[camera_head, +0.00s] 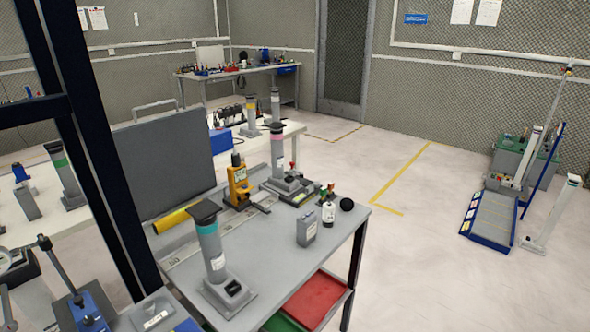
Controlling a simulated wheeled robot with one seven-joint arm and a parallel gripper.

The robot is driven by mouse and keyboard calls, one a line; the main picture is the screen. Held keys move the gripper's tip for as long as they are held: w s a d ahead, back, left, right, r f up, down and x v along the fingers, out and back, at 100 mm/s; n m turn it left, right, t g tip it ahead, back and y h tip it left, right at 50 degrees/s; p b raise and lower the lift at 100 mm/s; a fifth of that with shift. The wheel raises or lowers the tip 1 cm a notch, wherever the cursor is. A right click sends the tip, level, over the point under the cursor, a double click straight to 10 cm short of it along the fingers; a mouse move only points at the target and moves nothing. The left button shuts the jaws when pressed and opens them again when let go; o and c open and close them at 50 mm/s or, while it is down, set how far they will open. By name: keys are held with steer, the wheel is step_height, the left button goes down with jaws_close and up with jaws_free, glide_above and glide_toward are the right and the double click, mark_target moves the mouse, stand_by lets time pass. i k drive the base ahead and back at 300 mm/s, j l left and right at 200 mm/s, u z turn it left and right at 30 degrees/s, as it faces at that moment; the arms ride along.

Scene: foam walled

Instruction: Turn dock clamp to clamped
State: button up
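No part is marked as the dock clamp, and I cannot tell for sure which one it is. A yellow upright device (239,187) with a dark top and a flat grey foot stands on the grey workbench (258,238). To its right is a grey post with a pink band (278,150) on a stepped base with small red parts. Nearer, a grey post with a teal band and black cap (212,248) stands on a square base. Clamp positions are too small to read. My gripper is not in view.
A grey panel (165,163) stands upright behind the bench, with a yellow cylinder (172,221) in front. A small grey box (306,228), a bottle (328,213) and a black ball (347,204) are near the bench's right edge. Dark posts (95,140) block the left.

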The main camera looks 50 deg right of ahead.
mark_target(293, 163)
steer(key=i+l, duration=0.1)
steer(key=l, duration=0.5)
steer(key=i+l, duration=0.15)
steer(key=l, duration=0.4)
steer(key=i+l, duration=0.1)
steer(key=l, duration=0.5)
steer(key=i+l, duration=0.15)
steer(key=l, duration=0.4)
steer(key=i+l, duration=0.1)
steer(key=l, duration=0.5)
steer(key=i+l, duration=0.15)
steer(key=l, duration=0.45)
steer(key=i+l, duration=0.1)
steer(key=l, duration=0.45)
steer(key=i+l, duration=0.15)
steer(key=l, duration=0.45)
steer(key=u, duration=0.05)
